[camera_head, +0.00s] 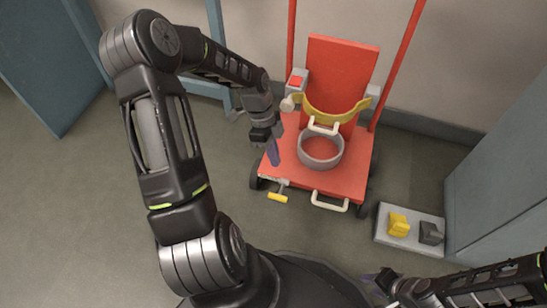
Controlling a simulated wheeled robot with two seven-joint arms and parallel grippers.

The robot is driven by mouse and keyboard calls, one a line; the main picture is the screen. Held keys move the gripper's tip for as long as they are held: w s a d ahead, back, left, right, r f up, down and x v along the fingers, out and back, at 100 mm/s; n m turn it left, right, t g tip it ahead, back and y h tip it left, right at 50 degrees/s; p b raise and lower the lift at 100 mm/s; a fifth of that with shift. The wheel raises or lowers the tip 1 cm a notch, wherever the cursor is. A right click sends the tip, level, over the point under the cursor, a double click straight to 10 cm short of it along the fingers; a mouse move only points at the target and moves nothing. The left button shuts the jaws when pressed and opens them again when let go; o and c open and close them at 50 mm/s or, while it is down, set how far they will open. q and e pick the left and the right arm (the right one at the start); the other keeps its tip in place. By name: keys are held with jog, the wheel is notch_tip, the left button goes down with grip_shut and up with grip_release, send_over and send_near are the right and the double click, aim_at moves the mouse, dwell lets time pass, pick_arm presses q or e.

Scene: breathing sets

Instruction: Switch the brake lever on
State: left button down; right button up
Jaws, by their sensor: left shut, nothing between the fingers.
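A red cart (335,181) stands against the back wall. A small lever with a yellow handle (277,197) sticks out at its front left corner, near a wheel; I take it to be the brake lever, and the handle points out toward the front. My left gripper (273,155) is shut and empty, its fingers pointing down over the left edge of the cart's deck, above and behind the lever. Whether the fingers touch the deck is unclear. My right gripper (378,280) is low at the bottom right, away from the cart; its fingers are dark and hard to make out.
The cart carries a grey ring-shaped holder (308,158), a yellow curved band (322,114), and a grey box with a red top (296,82). A grey floor panel (390,240) with a yellow pedal (398,224) and a dark pedal (430,234) lies right. Floor left of the cart is clear.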

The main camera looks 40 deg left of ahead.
pick_arm(q)
jog(key=b, duration=0.4)
send_near(278, 197)
notch_tip(278, 197, down, 5)
jog(key=w+d, duration=0.1)
jog(key=d, duration=0.1)
jog(key=shift+s+a+f+b, duration=0.1)
jog(key=shift+s+f+b, duration=0.2)
jog(key=shift+f, duration=0.2)
jog(key=shift+w, duration=0.1)
jog(key=shift+f, duration=0.1)
